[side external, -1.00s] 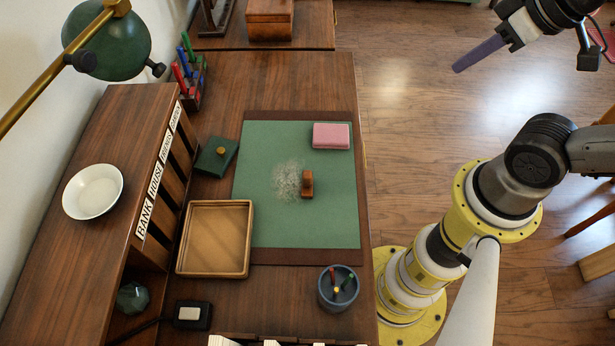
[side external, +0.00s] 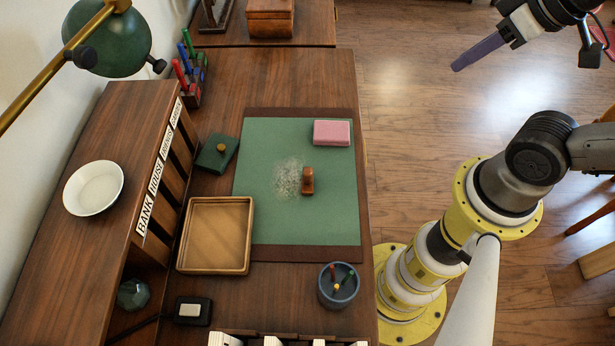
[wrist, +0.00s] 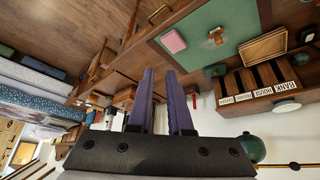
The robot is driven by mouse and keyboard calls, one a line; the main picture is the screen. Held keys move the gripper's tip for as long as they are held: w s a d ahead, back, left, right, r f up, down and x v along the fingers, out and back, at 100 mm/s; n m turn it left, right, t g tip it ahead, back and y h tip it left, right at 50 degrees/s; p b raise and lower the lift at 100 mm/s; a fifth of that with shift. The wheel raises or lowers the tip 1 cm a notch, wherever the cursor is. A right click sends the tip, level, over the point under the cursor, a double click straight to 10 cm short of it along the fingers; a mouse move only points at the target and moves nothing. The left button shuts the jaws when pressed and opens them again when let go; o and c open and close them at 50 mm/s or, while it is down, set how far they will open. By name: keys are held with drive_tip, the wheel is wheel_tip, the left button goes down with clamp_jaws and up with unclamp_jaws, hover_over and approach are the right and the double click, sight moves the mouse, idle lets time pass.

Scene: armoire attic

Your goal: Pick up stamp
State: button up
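A small brown wooden stamp (side external: 307,182) stands on the green desk mat (side external: 297,225), right of the mat's middle and beside a pale speckled smudge. In the wrist view the stamp (wrist: 216,36) shows small, beyond my fingers and to their right. My gripper (side external: 457,68) is high at the upper right of the side view, over the floor and well away from the stamp. In the wrist view its two long purple fingers (wrist: 159,72) stand apart with a gap between them and nothing held.
A pink block (side external: 332,133) lies on the mat's far right corner. A wooden tray (side external: 250,238), a green lidded box (side external: 217,154), a pen cup (side external: 338,286) and a black-cased pad (side external: 192,311) surround the mat. A green lamp (side external: 110,42) overhangs the left.

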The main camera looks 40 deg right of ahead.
drive_tip(key=o, duration=0.6)
drive_tip(key=shift+o, duration=0.2)
